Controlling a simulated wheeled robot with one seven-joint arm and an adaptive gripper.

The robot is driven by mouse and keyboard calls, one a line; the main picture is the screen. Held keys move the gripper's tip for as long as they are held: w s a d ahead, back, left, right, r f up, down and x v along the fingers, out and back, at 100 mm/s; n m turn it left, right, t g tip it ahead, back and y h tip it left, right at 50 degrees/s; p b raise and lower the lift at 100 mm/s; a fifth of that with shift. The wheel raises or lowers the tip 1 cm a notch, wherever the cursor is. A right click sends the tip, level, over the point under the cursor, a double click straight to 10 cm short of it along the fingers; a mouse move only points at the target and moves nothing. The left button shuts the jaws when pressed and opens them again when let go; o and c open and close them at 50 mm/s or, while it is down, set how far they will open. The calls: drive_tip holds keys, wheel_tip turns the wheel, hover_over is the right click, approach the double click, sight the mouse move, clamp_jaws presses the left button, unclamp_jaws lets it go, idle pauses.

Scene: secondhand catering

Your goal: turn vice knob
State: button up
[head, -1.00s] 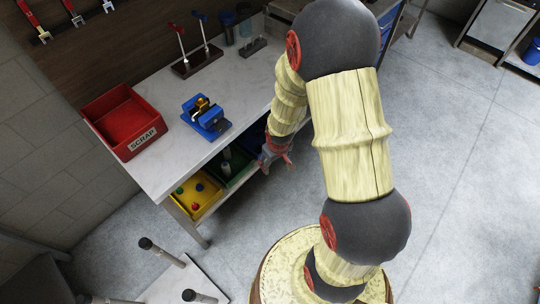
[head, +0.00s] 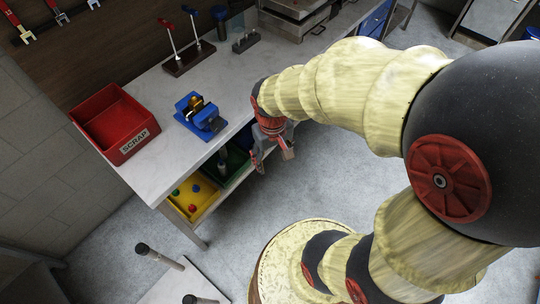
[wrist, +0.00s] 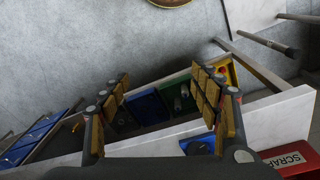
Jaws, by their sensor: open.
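A blue vice (head: 200,116) stands on the white workbench (head: 160,152), with a brassy part (head: 197,103) between its jaws. Its knob is too small to make out clearly. My gripper (head: 273,158) hangs past the front edge of the bench, to the right of the vice and apart from it. In the wrist view my gripper (wrist: 163,100) has its two padded fingers spread wide with nothing between them. Part of the blue vice (wrist: 198,144) shows at the bottom of that view, partly hidden by my gripper.
A red scrap bin (head: 112,121) sits left of the vice. Red and blue levers on a stand (head: 188,58) are behind it. Yellow (head: 193,197) and green (head: 236,165) bins sit under the bench. A white stool-like piece with dark legs (head: 165,285) is on the floor in front.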

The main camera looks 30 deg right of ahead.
drive_tip(key=shift+s+a+r, duration=0.25)
drive_tip(key=shift+a+r, duration=0.05)
drive_tip(key=shift+r, duration=0.25)
drive_tip(key=shift+s+a+r, duration=0.3)
drive_tip(key=shift+r, duration=0.3)
drive_tip(key=shift+s+a+r, duration=0.25)
drive_tip(key=shift+a+r, duration=0.05)
drive_tip(key=shift+r, duration=0.25)
drive_tip(key=s+a+r+t+b, duration=0.1)
drive_tip(key=a+r+t, duration=0.1)
drive_tip(key=r, duration=0.4)
drive_tip(key=s+a+r+n+t+b, duration=0.1)
drive_tip(key=s+a+r+t, duration=0.1)
drive_tip(key=r, duration=0.4)
drive_tip(key=shift+a+t+y, duration=0.35)
drive_tip(key=shift+t+y, duration=0.05)
drive_tip(key=shift+t, duration=0.1)
